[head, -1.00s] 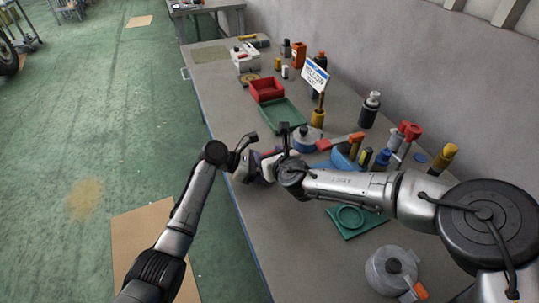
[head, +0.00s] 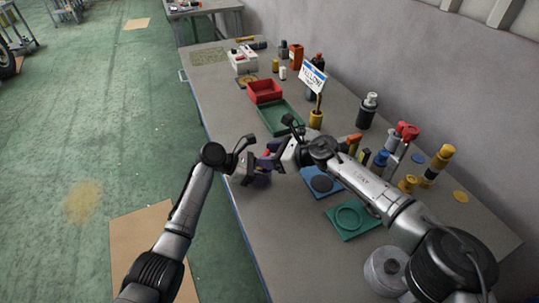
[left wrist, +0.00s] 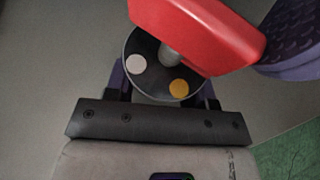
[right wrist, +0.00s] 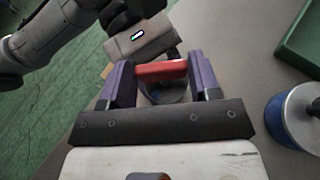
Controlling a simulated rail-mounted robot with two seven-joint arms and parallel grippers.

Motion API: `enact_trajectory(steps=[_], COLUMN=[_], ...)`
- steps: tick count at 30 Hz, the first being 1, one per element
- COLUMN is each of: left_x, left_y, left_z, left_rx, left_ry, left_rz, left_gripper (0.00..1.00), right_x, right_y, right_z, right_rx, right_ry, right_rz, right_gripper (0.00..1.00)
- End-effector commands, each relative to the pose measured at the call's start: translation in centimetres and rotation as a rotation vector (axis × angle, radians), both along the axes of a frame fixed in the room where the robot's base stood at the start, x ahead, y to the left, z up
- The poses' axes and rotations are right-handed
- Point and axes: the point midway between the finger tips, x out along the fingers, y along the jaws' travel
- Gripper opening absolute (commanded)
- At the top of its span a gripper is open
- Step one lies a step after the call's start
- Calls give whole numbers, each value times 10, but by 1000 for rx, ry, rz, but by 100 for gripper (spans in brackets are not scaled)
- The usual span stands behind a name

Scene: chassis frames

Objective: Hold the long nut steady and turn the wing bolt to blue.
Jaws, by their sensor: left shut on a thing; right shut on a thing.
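The red wing bolt (right wrist: 160,70) lies between the purple fingers of my right gripper (right wrist: 158,80), which is shut on it. In the left wrist view the wing (left wrist: 195,30) crosses over the long nut (left wrist: 150,82), whose round dark face has a white dot and a yellow dot. My left gripper (left wrist: 165,88) is shut on the nut; its body is mostly hidden. No blue dot shows; the wing covers part of the face. In the head view my left gripper (head: 248,163) and right gripper (head: 276,153) meet above the bench's left edge.
A sign (head: 312,76) seems to read YELLOW. A red bin (head: 265,92), a green tray (head: 280,117), a blue mat (head: 320,184) and a green mat (head: 352,218) lie on the grey bench. Several bottles and tools stand along the right. The near-left bench top is clear.

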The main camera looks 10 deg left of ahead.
Motion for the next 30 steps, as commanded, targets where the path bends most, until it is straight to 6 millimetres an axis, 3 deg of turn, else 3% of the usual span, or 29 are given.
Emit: enact_trajectory(steps=[15, 30], left_x=[-2, -1], left_y=[-4, -3], left_z=[0, 1], left_rx=[-2, -2], left_ry=[0, -1], left_rz=[-12, -9], left_gripper=[37, 36], right_x=[7, 4], right_y=[-1, -3], right_z=[0, -4], right_rx=[-4, -3], right_ry=[-9, 0], right_rz=[161, 207], right_gripper=[34, 33])
